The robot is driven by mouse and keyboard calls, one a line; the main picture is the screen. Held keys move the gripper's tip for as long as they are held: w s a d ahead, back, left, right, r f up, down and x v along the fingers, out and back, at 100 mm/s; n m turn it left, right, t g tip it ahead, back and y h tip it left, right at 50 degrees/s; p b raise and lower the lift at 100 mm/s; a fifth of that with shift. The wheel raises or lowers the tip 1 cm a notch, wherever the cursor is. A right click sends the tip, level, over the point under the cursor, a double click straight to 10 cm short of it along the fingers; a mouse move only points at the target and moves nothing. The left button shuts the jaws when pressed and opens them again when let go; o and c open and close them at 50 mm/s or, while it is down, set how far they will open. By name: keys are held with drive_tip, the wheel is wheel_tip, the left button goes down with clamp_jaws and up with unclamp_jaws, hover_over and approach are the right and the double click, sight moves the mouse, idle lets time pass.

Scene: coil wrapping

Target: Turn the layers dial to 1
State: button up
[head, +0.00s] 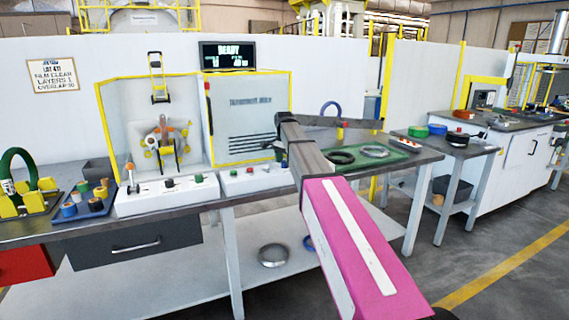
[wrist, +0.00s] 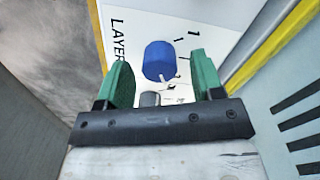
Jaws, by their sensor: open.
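In the wrist view a blue dial (wrist: 160,61) stands on a white panel (wrist: 226,22) printed with "LAYER", with a "1" and tick marks around the dial. My gripper (wrist: 163,75) is open, with one green finger to each side of the dial and visible gaps between them and it. I cannot tell which mark the dial points to. A small grey knob-like part (wrist: 150,99) shows below the dial, close to the gripper's black crossbar. In the head view my arm crosses in front of the machine; I cannot make out the fingers or the dial there.
A yellow-edged cabinet (head: 245,103) with vent slots stands behind my arm, under a display (head: 227,56) reading "READY". A wall sign (head: 54,76) shows "LAYERS 1". Control boxes (head: 168,196) sit along the bench front. A green tray (head: 385,158) with rings lies at the right.

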drive_tip(key=shift+f, duration=0.55)
drive_tip(key=c, duration=0.9)
